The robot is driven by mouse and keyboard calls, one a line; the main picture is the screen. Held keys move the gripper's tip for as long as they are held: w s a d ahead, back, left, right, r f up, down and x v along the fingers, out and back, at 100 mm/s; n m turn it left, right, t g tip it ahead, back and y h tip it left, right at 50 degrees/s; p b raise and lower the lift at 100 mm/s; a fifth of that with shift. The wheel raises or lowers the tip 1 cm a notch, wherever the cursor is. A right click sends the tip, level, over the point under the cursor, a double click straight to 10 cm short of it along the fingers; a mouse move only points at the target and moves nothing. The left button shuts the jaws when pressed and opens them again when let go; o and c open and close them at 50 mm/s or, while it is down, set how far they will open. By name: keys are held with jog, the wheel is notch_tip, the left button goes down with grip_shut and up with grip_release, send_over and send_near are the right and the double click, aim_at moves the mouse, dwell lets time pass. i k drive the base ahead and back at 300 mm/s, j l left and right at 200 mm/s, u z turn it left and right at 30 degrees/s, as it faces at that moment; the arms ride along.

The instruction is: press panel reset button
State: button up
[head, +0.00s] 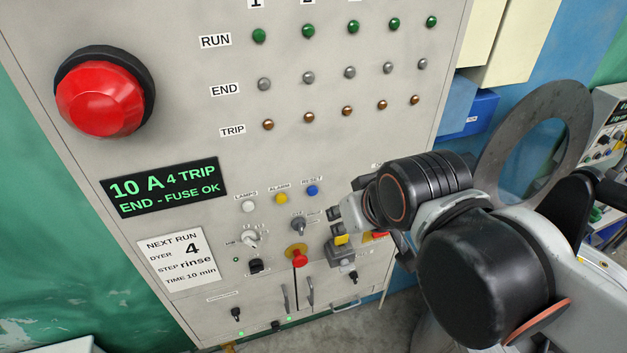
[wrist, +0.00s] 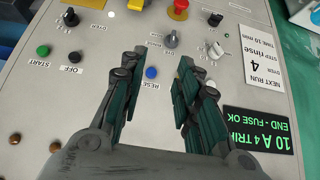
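The blue reset button (head: 312,190) is on the grey control panel, under a RESET label, to the right of a yellow ALARM button (head: 281,198) and a white LAMPS button (head: 249,206). In the upside-down wrist view the blue reset button (wrist: 151,72) shows in the gap between my fingers, nearer the left finger. My gripper (wrist: 158,75) is open and empty, with its two dark green finger pads well apart. In the head view my gripper (head: 341,216) is to the right of and below the blue button. Whether the fingertips touch the panel I cannot tell.
A large red mushroom button (head: 103,95) is at the panel's upper left. A green-lettered display (head: 165,186) and a notice card (head: 178,259) are below it. Selector knobs (head: 298,225) and a red knob on yellow (head: 298,257) are near my gripper.

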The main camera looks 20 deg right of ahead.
aim_at(312, 190)
jog(key=k+j+z, duration=0.3)
jog(key=j, duration=0.2)
jog(key=k+j+z, duration=0.3)
jog(key=k+j, duration=0.1)
